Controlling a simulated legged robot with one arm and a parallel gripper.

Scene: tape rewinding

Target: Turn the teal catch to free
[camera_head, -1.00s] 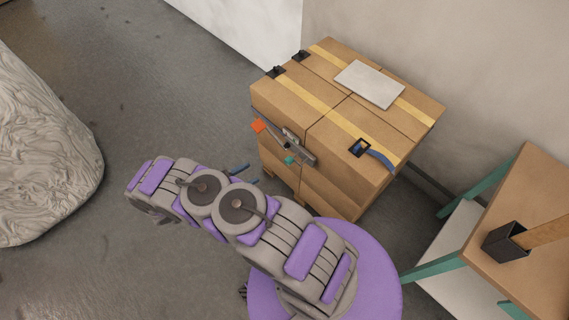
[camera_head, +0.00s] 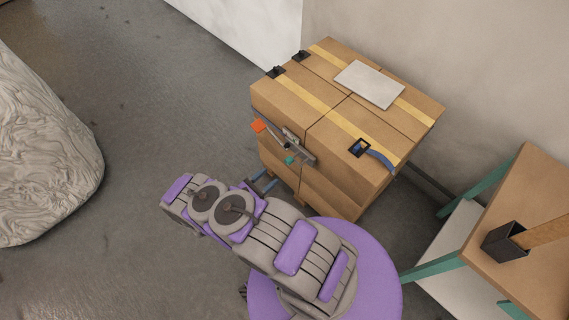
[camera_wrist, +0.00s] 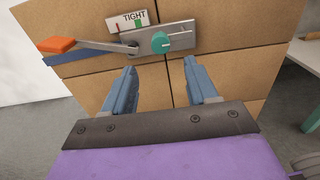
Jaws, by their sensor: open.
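The teal catch (camera_wrist: 161,42) is a small knob on a grey metal plate (camera_wrist: 181,38) on the front of the stacked cardboard boxes. It also shows small in the head view (camera_head: 290,160). A lever with an orange end (camera_wrist: 57,44) reaches left from the plate. A label (camera_wrist: 131,20) above reads TIGHT, with a red mark and a green patch. My gripper (camera_wrist: 160,66) is open and empty, its two blue fingers pointing at the boxes just below the catch. The catch lies beyond the fingertips, roughly in line with the gap between them. In the head view my arm partly hides the fingers.
Cardboard boxes (camera_head: 340,180) carry yellow straps, black corner pieces, a blue strap with a buckle (camera_head: 360,148) and a grey panel (camera_head: 370,84) on top. A table (camera_head: 540,200) with a dark holder (camera_head: 506,241) stands at right. A wrapped pale bulk (camera_head: 40,150) lies at left, with open floor between.

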